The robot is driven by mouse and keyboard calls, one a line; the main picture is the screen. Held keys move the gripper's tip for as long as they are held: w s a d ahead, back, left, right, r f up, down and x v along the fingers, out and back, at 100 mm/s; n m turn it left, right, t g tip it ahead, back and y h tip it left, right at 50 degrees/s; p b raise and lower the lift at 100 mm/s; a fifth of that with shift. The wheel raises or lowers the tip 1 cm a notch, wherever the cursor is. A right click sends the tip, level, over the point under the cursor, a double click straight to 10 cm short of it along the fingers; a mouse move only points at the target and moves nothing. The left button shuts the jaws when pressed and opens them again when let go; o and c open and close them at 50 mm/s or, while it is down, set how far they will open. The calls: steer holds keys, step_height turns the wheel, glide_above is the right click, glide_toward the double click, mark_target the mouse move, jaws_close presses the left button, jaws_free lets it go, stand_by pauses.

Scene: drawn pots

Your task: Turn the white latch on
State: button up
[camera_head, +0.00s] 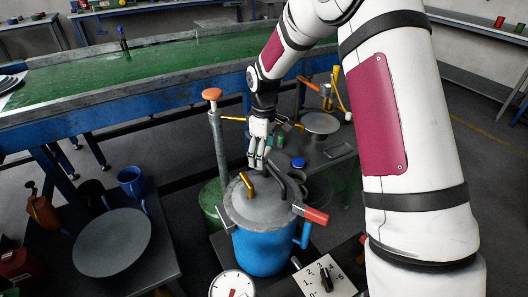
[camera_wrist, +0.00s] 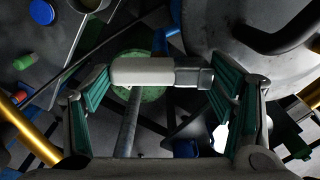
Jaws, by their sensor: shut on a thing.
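The white latch (camera_wrist: 155,71) shows in the wrist view as a short white bar with a grey right end, lying crosswise. My gripper (camera_wrist: 158,80) has its green-padded fingers at the two ends of this bar and is shut on it. In the head view my gripper (camera_head: 258,160) points down just above the far edge of the grey lid on a blue pot (camera_head: 262,248). There I cannot make out the latch apart from my fingers. The bar's far side is hidden.
A red-handled lever (camera_head: 316,215) and a yellow bent handle (camera_head: 247,186) are on the pot. An orange-knobbed post (camera_head: 212,95) stands left of my gripper. A dial gauge (camera_head: 232,285) and a numbered plate (camera_head: 324,276) are in front. A green-topped bench (camera_head: 120,75) is behind.

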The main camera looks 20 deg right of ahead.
steer(key=shift+n+p, duration=0.35)
steer(key=shift+n, duration=1.95)
steer(key=o, duration=1.1)
steer(key=shift+o, duration=0.2)
